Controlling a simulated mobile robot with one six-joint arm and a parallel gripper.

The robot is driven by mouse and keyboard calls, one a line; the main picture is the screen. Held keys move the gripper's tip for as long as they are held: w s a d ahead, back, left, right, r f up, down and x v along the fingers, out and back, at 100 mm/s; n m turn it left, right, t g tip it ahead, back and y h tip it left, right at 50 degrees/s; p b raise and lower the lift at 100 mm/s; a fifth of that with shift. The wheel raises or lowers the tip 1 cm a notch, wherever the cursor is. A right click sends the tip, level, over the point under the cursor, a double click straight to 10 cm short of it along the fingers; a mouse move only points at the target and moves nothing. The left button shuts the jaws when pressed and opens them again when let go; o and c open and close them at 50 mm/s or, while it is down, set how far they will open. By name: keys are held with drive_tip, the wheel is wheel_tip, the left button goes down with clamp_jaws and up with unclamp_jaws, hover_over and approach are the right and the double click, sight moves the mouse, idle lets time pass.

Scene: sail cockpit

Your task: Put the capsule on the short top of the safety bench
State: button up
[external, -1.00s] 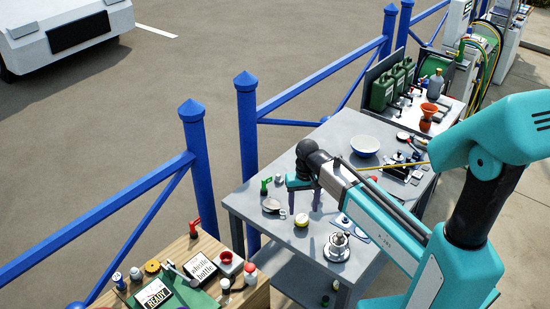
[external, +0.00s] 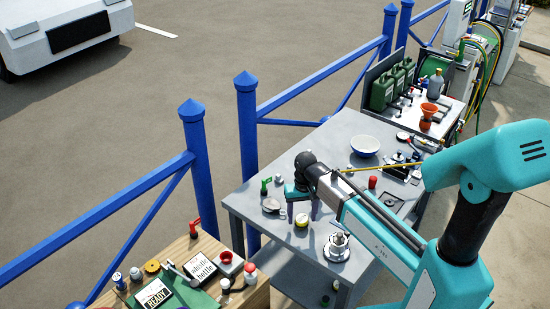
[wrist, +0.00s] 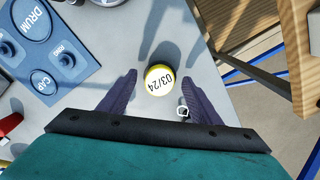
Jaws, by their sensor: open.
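The capsule, as I take it, is a short round canister (wrist: 160,80) with a yellow rim and a white face marked 03/24. It stands on the grey table top and also shows in the external view (external: 302,221). My gripper (external: 302,210) is open above the table, close to the canister. In the wrist view my gripper (wrist: 158,78) has its two dark fingers on either side of the canister, with gaps visible. A wooden top (external: 243,296) stands at lower left; I cannot tell for certain that it is the short top.
A small metal ring (wrist: 183,112) lies beside the right finger. A blue tray marked DRUM and CAP (wrist: 60,45) lies at left. A silver flanged part (external: 337,247) and a bowl (external: 365,146) stand on the table. The wooden top holds a whistle bottle card (external: 201,263) and several small items.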

sight(302, 219)
drive_tip(key=c, duration=1.2)
drive_tip(key=shift+r, duration=0.2)
drive_tip(key=shift+c, duration=0.2)
wheel_tip(302, 219, up, 10)
drive_tip(key=b, duration=0.2)
drive_tip(key=shift+f, duration=0.2)
